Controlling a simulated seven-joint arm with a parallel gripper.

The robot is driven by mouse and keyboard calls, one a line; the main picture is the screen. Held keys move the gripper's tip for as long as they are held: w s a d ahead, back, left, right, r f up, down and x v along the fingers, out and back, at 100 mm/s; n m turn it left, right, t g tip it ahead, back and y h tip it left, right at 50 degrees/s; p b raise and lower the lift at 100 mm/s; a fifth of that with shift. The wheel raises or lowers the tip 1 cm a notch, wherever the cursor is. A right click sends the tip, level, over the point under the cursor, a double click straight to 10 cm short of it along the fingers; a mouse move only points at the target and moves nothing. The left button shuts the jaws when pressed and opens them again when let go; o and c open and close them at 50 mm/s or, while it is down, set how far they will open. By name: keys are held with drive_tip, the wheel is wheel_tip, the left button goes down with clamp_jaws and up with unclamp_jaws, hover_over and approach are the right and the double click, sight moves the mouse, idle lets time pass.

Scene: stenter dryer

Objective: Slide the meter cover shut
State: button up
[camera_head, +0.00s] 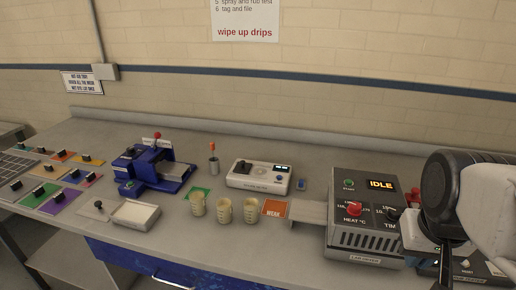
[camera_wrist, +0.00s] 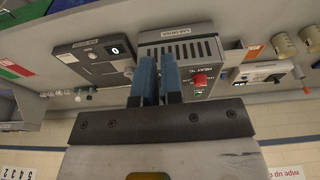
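The meter (camera_head: 258,176) is a low white box with a dark panel and small display on top, mid-bench against the back. It also shows upside down at the right of the wrist view (camera_wrist: 262,77). I cannot clearly make out its cover or how far it stands open. My gripper (camera_wrist: 158,60) shows two blue fingers side by side, with a thin dark gap and nothing visible between them. Whether they are shut is unclear. It is at the dryer's right side, well right of the meter; in the head view my arm largely hides it.
The dryer (camera_head: 367,215), reading IDLE, stands between my gripper and the meter, with a flat shelf (camera_head: 306,212) on its left. Several beige cups (camera_head: 224,211) and an orange WEAK card (camera_head: 275,208) lie in front of the meter. A blue press (camera_head: 154,168) stands farther left.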

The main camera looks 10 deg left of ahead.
drive_tip(key=w+a+r, duration=0.2)
drive_tip(key=w, duration=0.3)
drive_tip(key=w+a+r+n+g, duration=0.1)
drive_tip(key=w+a+r, duration=0.1)
drive_tip(key=w, duration=0.4)
drive_tip(key=w+a+r+n, duration=0.1)
drive_tip(key=w+a+r, duration=0.2)
drive_tip(key=w, duration=0.2)
drive_tip(key=shift+w, duration=0.3)
clamp_jaws()
drive_tip(key=w+a+r+n+g, duration=0.1)
drive_tip(key=w+a, duration=0.5)
drive_tip(key=w, duration=0.2)
drive_tip(key=w+a+n+g, duration=0.1)
drive_tip(key=w+a+n, duration=0.1)
drive_tip(key=w+a, duration=0.5)
drive_tip(key=w+a+f+n, duration=0.1)
drive_tip(key=w+a+f, duration=0.3)
drive_tip(key=a, duration=0.6)
drive_tip(key=w+a+f+n+g+h, duration=0.1)
drive_tip(key=w+a+f, duration=0.3)
drive_tip(key=w+a, duration=0.5)
drive_tip(key=w+a+f+n+h, duration=0.1)
drive_tip(key=w+a+f+n, duration=0.1)
drive_tip(key=w+a+f, duration=0.2)
drive_tip(key=w+a, duration=0.3)
drive_tip(key=a, duration=0.5)
drive_tip(key=shift+w+a+f+g, duration=0.25)
drive_tip(key=shift+a+f+g, duration=0.05)
drive_tip(key=shift+a+g, duration=0.1)
